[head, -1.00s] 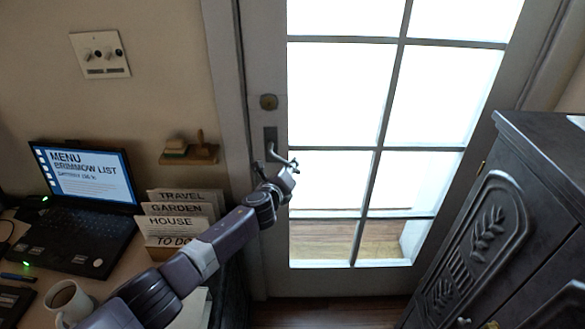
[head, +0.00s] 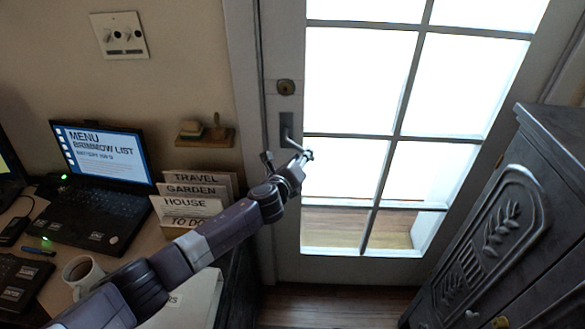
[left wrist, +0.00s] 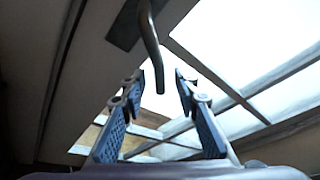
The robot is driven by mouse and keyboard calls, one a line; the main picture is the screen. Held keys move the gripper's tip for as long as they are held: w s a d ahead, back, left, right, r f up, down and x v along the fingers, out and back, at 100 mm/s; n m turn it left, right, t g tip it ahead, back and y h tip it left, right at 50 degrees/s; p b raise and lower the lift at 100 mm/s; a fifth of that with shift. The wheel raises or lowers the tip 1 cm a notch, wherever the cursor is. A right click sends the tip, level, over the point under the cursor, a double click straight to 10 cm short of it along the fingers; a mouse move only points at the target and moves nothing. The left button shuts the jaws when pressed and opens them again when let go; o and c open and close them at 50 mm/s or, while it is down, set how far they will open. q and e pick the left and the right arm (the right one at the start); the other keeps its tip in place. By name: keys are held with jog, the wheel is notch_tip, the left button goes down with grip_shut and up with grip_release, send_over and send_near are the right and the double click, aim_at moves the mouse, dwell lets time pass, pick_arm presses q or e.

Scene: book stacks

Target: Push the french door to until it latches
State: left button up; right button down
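The french door (head: 291,215) has a grey frame with several bright glass panes. It stands in or very near its frame; I cannot tell whether it is latched. Its lever handle (head: 287,128) is on the left stile below a round lock. My left gripper (head: 287,158) is just below the handle, in front of the door. In the left wrist view the gripper (left wrist: 160,82) is open, its two blue-padded fingers apart with nothing between the pads. The lever (left wrist: 149,42) hangs down toward the gap between the fingertips; contact is unclear. My right gripper is not in view.
A dark carved cabinet (head: 490,240) stands at the right, near the door. At the left a desk holds a laptop (head: 100,180), a mug (head: 84,274) and a labelled file holder (head: 190,205). A small wall shelf (head: 205,138) is left of the door. Floor shows below the door.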

pick_arm(q)
jog(key=v, duration=0.8)
jog(key=shift+s, duration=0.15)
dwell(0.5)
